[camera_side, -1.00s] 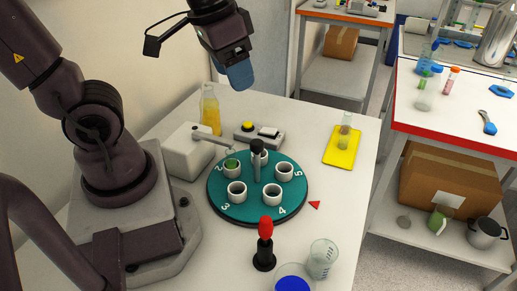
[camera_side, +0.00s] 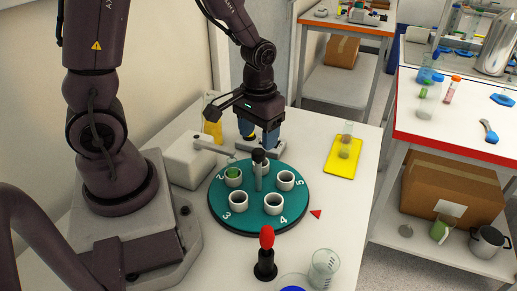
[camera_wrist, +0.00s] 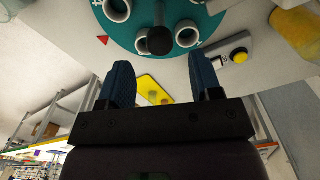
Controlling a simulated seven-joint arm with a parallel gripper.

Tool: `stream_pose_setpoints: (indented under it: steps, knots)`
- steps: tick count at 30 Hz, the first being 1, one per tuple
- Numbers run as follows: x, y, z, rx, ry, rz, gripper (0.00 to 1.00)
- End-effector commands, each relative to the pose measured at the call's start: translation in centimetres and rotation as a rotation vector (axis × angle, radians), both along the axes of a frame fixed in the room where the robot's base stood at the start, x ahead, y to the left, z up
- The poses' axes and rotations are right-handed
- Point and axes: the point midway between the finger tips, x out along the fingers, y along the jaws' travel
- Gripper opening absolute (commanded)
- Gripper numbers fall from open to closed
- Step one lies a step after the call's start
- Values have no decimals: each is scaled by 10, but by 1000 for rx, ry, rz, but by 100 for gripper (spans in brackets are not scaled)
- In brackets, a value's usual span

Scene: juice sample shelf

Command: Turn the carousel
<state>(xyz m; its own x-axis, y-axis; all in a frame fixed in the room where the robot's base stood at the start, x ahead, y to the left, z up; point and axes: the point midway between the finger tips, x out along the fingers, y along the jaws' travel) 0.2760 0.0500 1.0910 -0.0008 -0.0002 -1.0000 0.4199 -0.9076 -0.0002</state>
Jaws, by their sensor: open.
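The carousel (camera_side: 240,222) is a teal disc with white cups around its rim and printed numbers, of which 2, 3, 4 and 5 show. A grey post with a dark knob (camera_side: 259,156) rises at its middle; the knob also shows in the wrist view (camera_wrist: 160,41). The cup by number 2 (camera_side: 233,177) holds something green; other visible cups look empty.
A white box with an arm (camera_side: 190,163) reaches over the disc's left edge. The button box (camera_side: 273,148) with its yellow button (camera_wrist: 239,56) is partly hidden. A yellow bottle (camera_side: 212,125), yellow mat (camera_side: 338,165), red-topped stand (camera_side: 266,250) and beaker (camera_side: 323,268) stand around.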

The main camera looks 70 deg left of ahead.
Motion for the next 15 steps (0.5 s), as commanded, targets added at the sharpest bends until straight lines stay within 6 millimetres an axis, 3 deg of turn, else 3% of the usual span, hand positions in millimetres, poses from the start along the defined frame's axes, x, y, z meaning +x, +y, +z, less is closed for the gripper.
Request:
stream_pose_setpoints:
  steps: [6,15]
  knots:
    - [-1,0,-35,-1,4,-1,59]
    - [0,0,-47,0,-1,-1,59]
